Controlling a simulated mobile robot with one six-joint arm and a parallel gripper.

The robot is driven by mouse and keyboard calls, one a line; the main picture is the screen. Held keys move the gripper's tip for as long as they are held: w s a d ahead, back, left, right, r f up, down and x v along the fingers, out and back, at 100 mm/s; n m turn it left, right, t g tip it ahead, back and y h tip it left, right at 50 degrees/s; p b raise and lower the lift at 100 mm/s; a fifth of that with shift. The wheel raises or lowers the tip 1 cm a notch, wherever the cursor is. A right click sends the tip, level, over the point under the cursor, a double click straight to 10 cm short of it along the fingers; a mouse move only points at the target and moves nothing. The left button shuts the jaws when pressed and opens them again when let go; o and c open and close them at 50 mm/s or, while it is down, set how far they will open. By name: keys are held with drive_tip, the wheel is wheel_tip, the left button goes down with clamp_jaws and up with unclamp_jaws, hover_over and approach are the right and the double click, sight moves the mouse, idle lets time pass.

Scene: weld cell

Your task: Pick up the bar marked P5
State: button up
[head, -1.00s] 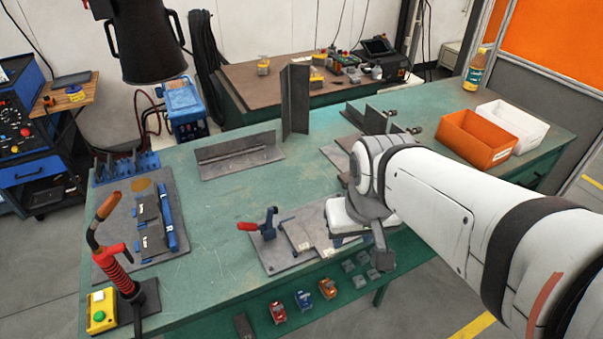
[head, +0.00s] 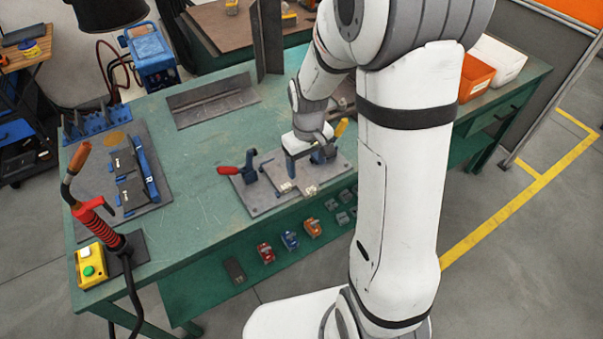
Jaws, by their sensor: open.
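No P5 mark is readable in the head view. Two dark bars with small white tags, an upper one (head: 123,162) and a lower one (head: 130,193), lie on a grey plate at the left of the green table; their lettering is too small to read. A grey fixture plate (head: 262,201) near the table's front edge carries a red-handled clamp (head: 250,171), a second blue clamp and small pale tagged pieces (head: 287,187). My gripper (head: 295,160) is open, pointing down over the back of this fixture plate. Its fingertips are partly hidden, and I cannot tell whether they touch anything.
A blue-edged rack (head: 97,122) and a torch on a stand (head: 95,210) are at the left. An angle piece (head: 212,100) and a tall dark upright (head: 268,40) stand behind. An orange bin (head: 475,78) is at right. The table's middle left is clear.

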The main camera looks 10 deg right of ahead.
sight(307, 184)
wheel_tip(307, 184, down, 7)
drive_tip(key=shift+f, duration=0.15)
drive_tip(key=shift+c, duration=0.5)
drive_tip(key=c, duration=1)
